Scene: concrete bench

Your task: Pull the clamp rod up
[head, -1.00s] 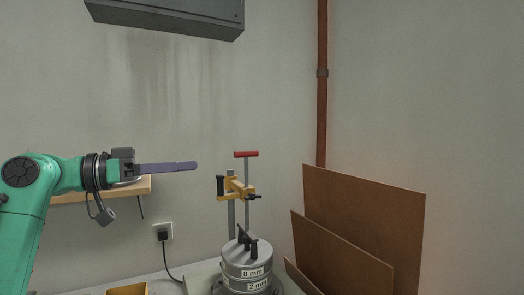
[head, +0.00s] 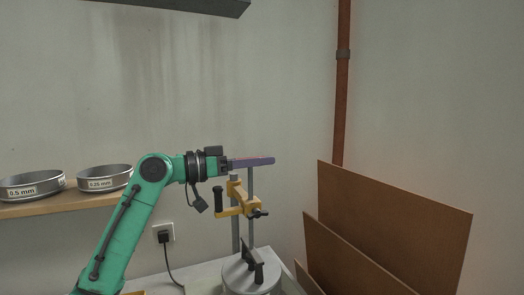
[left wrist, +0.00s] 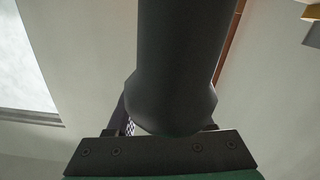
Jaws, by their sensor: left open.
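The clamp rod (head: 250,190) is a thin upright grey rod beside a thicker grey post (head: 235,235). Its red cross handle (head: 250,157) is at the top and is mostly hidden by my left gripper's fingers, with only a thin red line showing. A yellow clamp bracket (head: 236,199) with a black lever and a black knob is on the post below. My left gripper (head: 268,160) comes in level from the left at handle height, open, its fingers at the handle. I cannot tell whether they touch it. My right gripper is not in view.
A grey sieve stack (head: 240,280) stands at the post's foot, with a black piece on top. Brown boards (head: 400,215) lean at the right. Sieves (head: 105,178) rest on a wooden shelf (head: 60,208) at the left. A brown pipe shows in the left wrist view (left wrist: 230,45).

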